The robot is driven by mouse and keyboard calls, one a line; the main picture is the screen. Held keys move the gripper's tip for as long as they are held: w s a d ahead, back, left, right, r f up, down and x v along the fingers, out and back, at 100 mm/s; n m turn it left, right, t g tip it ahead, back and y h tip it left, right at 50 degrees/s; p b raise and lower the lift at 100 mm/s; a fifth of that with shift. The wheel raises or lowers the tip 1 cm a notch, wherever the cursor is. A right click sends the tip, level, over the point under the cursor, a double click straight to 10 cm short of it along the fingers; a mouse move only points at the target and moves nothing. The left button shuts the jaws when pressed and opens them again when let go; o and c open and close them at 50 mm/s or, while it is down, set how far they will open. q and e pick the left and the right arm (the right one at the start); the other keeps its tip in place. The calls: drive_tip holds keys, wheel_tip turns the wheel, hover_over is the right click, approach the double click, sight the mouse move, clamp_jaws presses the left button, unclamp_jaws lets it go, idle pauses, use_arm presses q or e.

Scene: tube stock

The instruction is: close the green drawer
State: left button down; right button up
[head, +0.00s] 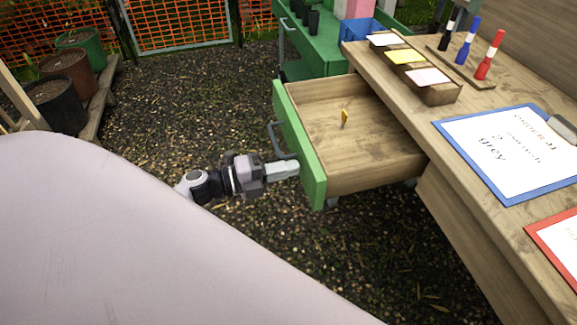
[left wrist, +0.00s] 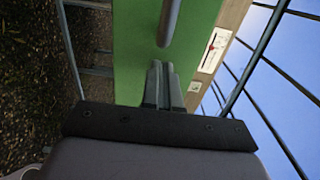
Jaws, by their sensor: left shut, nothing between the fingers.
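The green drawer (head: 300,145) stands pulled out from the wooden desk, with its green front facing left and its wooden inside showing. A small yellow object (head: 345,117) lies in it. A grey bar handle (head: 278,140) is on the green front. My left gripper (head: 296,168) is shut and empty, with its fingertips at the green front below the handle. In the left wrist view the shut fingers (left wrist: 164,85) point at the green front (left wrist: 135,50), close to the handle (left wrist: 169,22); whether they touch it I cannot tell. My right gripper is not in view.
The desk top (head: 480,95) holds a wooden card holder (head: 440,94), several markers and a blue-framed sheet (head: 510,150). A green cart (head: 320,50) stands behind the drawer. Several plant pots (head: 62,105) stand at the far left. Gravel ground left of the drawer is open.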

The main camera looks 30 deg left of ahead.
sight(387, 157)
use_arm(q)
drive_tip(key=shift+w+d, duration=0.2)
drive_tip(key=shift+w, duration=0.05)
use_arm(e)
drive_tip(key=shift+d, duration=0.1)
